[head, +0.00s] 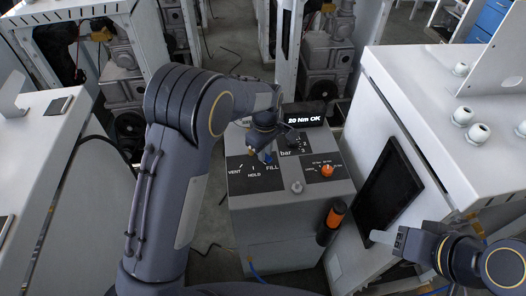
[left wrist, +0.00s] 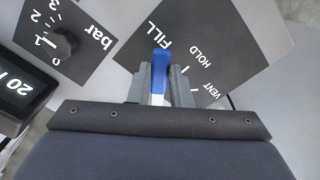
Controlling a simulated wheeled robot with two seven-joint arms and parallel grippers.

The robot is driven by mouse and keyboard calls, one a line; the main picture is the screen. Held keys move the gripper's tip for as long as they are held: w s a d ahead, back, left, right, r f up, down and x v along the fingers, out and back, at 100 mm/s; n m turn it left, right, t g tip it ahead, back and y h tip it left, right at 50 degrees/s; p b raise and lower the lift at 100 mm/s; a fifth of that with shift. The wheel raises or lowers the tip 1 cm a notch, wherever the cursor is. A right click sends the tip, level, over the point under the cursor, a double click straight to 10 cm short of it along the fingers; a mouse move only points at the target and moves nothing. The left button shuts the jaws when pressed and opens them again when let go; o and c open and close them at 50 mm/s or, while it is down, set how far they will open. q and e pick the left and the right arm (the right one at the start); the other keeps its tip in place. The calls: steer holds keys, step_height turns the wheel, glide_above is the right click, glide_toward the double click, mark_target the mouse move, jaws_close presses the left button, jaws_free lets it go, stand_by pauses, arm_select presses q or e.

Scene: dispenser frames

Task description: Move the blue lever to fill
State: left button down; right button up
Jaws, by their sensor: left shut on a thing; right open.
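The blue lever (left wrist: 160,64) is on the dark label plate of the grey dispenser box, among the marks VENT, HOLD and FILL. Its blue end points toward the word FILL, away from the HOLD and VENT ticks. My left gripper (left wrist: 157,88) is shut on the lever, one finger on each side. In the head view my left gripper (head: 264,151) reaches down over the plate, and only a small blue bit of the lever (head: 268,157) shows; its pivot is hidden. My right gripper (head: 386,238) is open and empty at lower right, away from the box.
The box (head: 284,231) also carries a bar knob (head: 293,141), an orange knob (head: 327,170), and a display (head: 303,114) reading "20 Nm OK". An orange-and-black cylinder (head: 331,222) is at its right side. White benches stand left and right, with a dark screen (head: 390,190) on the right one.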

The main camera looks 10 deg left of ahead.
arm_select(q)
steer(key=shift+w, duration=0.1)
stand_by(0.4)
steer(key=c, duration=1.3)
jaws_free()
step_height(320, 180, up, 7)
steer(key=shift+d+b, duration=0.1)
steer(key=shift+b, duration=0.35)
steer(key=shift+r, duration=0.45)
